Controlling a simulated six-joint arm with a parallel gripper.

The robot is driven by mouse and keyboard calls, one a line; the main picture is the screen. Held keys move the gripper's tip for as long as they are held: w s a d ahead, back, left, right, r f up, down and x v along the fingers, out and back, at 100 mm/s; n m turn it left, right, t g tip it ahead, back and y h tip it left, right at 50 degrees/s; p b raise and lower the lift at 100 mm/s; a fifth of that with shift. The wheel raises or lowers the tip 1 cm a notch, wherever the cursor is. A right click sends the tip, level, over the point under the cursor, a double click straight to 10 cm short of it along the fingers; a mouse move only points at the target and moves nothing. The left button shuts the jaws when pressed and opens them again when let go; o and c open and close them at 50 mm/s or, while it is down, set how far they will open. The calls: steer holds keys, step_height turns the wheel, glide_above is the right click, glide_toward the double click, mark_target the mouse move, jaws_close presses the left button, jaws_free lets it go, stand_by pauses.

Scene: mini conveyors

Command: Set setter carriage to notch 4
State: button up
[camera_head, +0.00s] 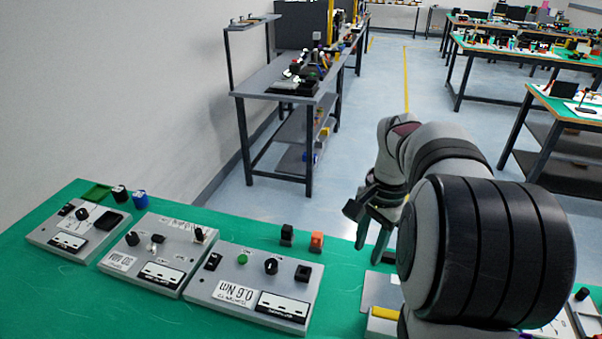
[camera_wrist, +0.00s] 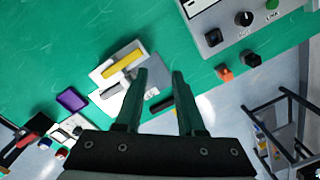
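A pale plate device (camera_wrist: 104,74) lies on the green table, left of my fingertips in the wrist view. It carries a yellow bar (camera_wrist: 122,68) and a grey stem-like part beside it. This may be the setter; I cannot tell for sure which part is the carriage, and no notch numbers are readable. In the head view the yellow bar (camera_head: 385,313) shows at the bottom, with the plate partly hidden behind my arm. My gripper (camera_head: 366,232) is open and empty above the table; its two dark fingers (camera_wrist: 160,74) are apart, touching nothing.
Grey control panels with knobs (camera_head: 256,291) (camera_head: 158,255) (camera_head: 77,229) line the table's left half. A black block (camera_head: 287,234) and an orange block (camera_head: 316,241) stand near the far edge. A purple tray (camera_wrist: 72,100) lies beyond the plate. Green table between them is clear.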

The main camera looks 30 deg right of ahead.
steer(key=s+d+f+m, duration=0.3)
steer(key=d+f, duration=0.1)
steer(key=d, duration=0.6)
steer(key=s+d+f+m, duration=0.3)
steer(key=d, duration=0.7)
steer(key=shift+h, duration=0.3)
step_height(320, 180, down, 16)
steer(key=shift+s+d+r, duration=0.1)
steer(key=shift+d+r, duration=0.05)
steer(key=shift+r, duration=0.1)
jaws_close()
